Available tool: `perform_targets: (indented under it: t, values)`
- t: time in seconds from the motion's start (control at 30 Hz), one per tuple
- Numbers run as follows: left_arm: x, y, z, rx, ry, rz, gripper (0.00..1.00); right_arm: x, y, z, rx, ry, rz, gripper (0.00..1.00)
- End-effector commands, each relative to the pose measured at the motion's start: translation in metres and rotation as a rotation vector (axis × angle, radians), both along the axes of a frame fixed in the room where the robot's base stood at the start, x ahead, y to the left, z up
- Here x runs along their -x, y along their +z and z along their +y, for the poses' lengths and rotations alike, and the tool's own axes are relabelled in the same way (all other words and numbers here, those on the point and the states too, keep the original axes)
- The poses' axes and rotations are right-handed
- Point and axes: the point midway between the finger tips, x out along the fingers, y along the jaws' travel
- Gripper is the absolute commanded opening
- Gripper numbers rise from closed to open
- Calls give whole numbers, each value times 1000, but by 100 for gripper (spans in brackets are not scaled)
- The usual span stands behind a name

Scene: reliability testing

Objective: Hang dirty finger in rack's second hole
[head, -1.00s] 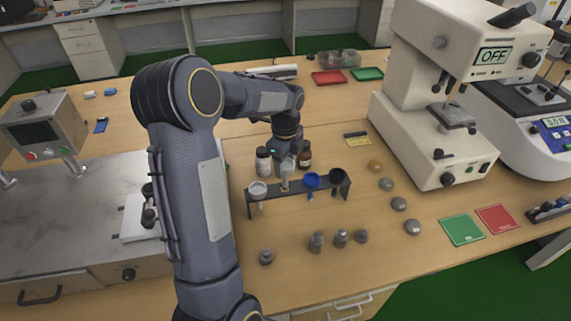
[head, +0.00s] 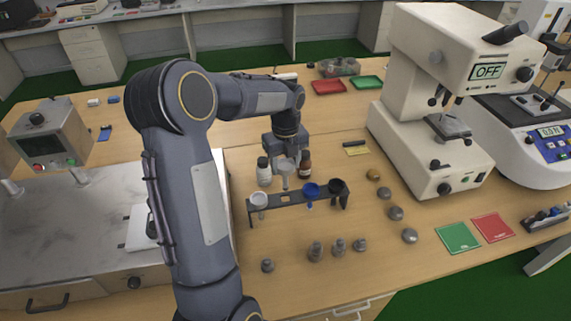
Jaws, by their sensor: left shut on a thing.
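A dark rack (head: 297,196) stands on the wooden table. A white finger (head: 259,200) hangs in its leftmost place, a blue finger (head: 311,190) and a black finger (head: 336,187) hang to the right. The second place from the left is empty, and its opening shows light. My left gripper (head: 287,158) points down and is shut on a pale, whitish finger (head: 285,168). That finger is upright, with its narrow stem hanging just above or behind the second place; the exact depth is hard to tell. My right gripper is out of view.
Several metal weights (head: 316,251) stand in front. Round grey pieces (head: 396,213) lie to the right, before a large white machine (head: 430,135).

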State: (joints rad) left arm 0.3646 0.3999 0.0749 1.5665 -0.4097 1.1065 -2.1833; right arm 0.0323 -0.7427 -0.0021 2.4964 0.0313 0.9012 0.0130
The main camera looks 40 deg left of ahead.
Motion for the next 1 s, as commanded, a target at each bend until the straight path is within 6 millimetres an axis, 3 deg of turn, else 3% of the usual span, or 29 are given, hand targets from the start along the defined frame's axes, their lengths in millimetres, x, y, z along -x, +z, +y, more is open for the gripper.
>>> perform_targets:
  t: [0.23, 0.6, 1.0]
  values:
    - [0, 4, 0, 0, -186, 0, 24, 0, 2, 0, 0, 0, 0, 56]
    - [0, -26, 0, 0, -188, -1, 24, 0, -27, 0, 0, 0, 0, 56]
    - [0, -26, 0, 0, -187, -1, 24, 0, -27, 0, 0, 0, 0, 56]
